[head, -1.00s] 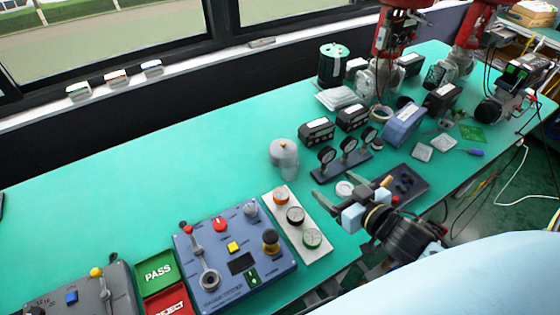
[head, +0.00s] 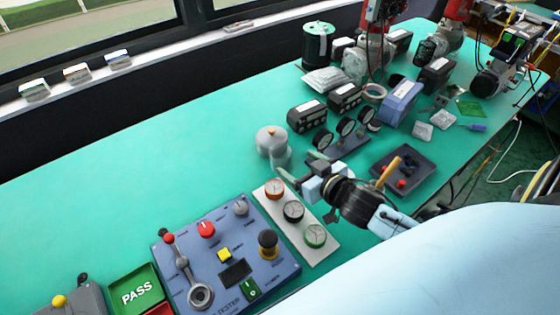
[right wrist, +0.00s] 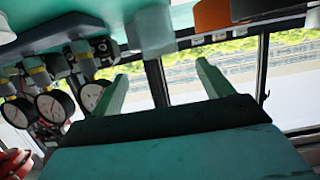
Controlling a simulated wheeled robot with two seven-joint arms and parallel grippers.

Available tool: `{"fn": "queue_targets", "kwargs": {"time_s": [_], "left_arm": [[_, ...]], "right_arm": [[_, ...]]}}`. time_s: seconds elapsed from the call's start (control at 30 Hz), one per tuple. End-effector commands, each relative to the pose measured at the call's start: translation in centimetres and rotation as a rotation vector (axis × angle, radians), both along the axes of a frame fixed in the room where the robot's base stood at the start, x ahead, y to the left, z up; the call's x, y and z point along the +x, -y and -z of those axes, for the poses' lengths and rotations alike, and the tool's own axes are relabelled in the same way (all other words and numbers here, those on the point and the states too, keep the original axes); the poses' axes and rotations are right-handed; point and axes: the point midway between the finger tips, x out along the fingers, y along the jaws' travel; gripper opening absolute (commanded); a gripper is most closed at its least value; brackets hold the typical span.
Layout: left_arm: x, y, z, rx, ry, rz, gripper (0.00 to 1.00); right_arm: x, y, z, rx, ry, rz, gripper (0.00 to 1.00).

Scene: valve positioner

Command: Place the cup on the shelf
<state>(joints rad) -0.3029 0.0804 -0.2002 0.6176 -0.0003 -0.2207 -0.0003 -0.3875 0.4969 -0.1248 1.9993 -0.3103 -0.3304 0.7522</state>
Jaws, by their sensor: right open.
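No plain drinking cup shows. No shelf can be made out clearly. My left gripper is not in view.
A white plate with dials (head: 318,257) and a blue control panel (head: 190,255) lie left of my right arm. Small gauges (head: 345,127) stand behind it. A dark tray (head: 422,160) is to the right. The bench left of the pot is clear.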

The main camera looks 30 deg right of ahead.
Motion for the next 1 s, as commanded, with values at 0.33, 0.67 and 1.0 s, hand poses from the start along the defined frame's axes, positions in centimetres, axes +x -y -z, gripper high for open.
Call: {"fn": "queue_targets", "kwargs": {"time_s": [0.33,0.67,1.0], "left_arm": [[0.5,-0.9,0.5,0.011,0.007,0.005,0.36],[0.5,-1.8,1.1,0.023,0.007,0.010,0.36],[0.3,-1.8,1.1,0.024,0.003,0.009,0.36]], "right_arm": [[2.5,-0.1,0.9,-0.002,0.002,0.000,0.79],[6.0,-0.5,2.3,-0.001,-0.001,0.001,0.79],[6.2,-0.5,2.3,-0.001,-0.001,0.001,0.70]]}}
